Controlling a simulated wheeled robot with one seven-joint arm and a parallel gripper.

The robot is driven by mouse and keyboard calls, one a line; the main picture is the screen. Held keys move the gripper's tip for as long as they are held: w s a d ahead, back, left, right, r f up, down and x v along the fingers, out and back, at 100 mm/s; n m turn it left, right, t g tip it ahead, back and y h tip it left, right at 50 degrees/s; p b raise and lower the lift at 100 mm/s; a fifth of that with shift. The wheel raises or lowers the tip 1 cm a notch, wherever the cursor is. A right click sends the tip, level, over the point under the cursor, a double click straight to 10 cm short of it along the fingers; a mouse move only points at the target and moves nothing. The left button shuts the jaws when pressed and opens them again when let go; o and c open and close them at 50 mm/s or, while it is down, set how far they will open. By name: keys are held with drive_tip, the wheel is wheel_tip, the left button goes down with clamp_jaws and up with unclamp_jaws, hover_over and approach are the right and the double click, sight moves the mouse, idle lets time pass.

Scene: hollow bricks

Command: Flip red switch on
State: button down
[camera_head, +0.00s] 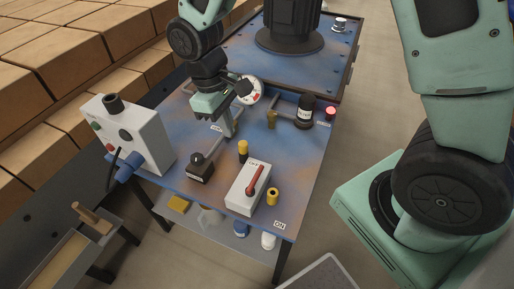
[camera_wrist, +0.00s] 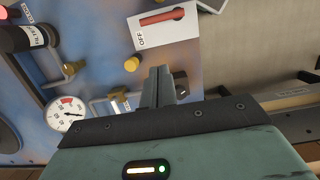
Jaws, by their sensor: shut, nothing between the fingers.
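The red switch (camera_head: 256,180) is a red lever on top of a white box (camera_head: 242,201) near the front of the blue worktable. In the wrist view the red lever (camera_wrist: 162,16) lies along the white box (camera_wrist: 180,36), near an OFF label. An ON label (camera_head: 279,225) sits by the table's front edge in the head view. My gripper (camera_head: 231,132) points down over the table, behind and left of the box, apart from the switch. Its fingers (camera_wrist: 158,85) are together and empty in the wrist view.
Close by are a yellow-topped knob (camera_head: 243,147), a yellow cylinder (camera_head: 272,197), a dark block with a lever (camera_head: 200,168) and a gauge (camera_head: 249,91). A white control box (camera_head: 132,135) stands left. A black cylinder (camera_head: 305,112) and red light (camera_head: 331,112) are back right.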

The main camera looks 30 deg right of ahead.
idle(0.3)
approach(255, 180)
drive_tip(key=w+f, duration=0.2)
drive_tip(key=f, duration=0.1)
drive_tip(key=w+f, duration=0.1)
drive_tip(key=w, duration=0.1)
drive_tip(key=shift+w+a+f+b, duration=0.1)
drive_tip(key=shift+a+f+b, duration=0.05)
drive_tip(key=shift+a+b, duration=0.2)
drive_tip(key=shift+s+d+f, duration=0.75)
drive_tip(key=shift+s+f, duration=0.25)
drive_tip(key=shift+s+d+f, duration=0.25)
drive_tip(key=shift+s+f, duration=0.05)
drive_tip(key=shift+s, duration=0.05)
